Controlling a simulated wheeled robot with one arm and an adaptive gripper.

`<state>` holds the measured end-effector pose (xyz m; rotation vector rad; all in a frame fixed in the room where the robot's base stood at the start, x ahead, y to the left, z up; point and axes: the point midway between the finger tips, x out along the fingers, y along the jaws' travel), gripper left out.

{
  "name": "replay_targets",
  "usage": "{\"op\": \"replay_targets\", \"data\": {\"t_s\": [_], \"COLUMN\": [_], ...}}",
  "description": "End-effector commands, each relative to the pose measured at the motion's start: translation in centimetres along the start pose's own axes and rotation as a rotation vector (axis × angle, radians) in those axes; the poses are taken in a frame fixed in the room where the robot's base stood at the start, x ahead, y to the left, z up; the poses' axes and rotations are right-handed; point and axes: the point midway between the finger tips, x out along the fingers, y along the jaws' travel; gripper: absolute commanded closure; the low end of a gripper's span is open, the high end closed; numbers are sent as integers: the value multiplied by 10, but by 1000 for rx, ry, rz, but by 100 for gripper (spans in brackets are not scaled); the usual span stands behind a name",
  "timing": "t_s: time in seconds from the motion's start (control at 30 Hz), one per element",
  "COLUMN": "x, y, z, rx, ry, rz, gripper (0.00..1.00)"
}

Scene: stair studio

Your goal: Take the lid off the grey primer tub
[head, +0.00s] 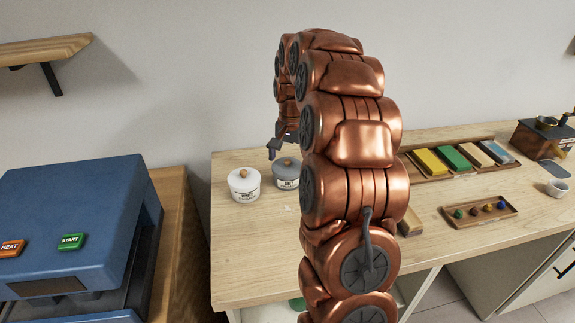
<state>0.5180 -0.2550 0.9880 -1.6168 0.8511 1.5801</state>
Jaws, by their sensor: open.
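The grey primer tub (286,183) stands upright on the wooden worktop, just left of my copper arm. Its grey lid (281,164) is on it, with a small wooden knob on top. My gripper (280,151) is open and points down just above the lid. One dark finger shows to the left of the knob; the other side is mostly hidden by my arm. I cannot tell whether the fingers are around the knob or only above it.
A white tub (244,187) with a wooden knob stands close left of the grey one. Colored blocks (450,158) lie in a long tray at the right, with a small tray (481,212) of knobs in front. A blue press (70,215) stands left.

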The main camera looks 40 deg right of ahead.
Motion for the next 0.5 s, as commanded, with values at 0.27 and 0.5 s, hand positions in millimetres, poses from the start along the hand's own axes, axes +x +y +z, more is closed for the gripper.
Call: {"op": "replay_targets", "data": {"t_s": [0.27, 0.5], "x": [0, 0], "y": [0, 0], "z": [0, 0], "rx": [0, 0], "ry": [0, 0], "rz": [0, 0], "gripper": [34, 59]}}
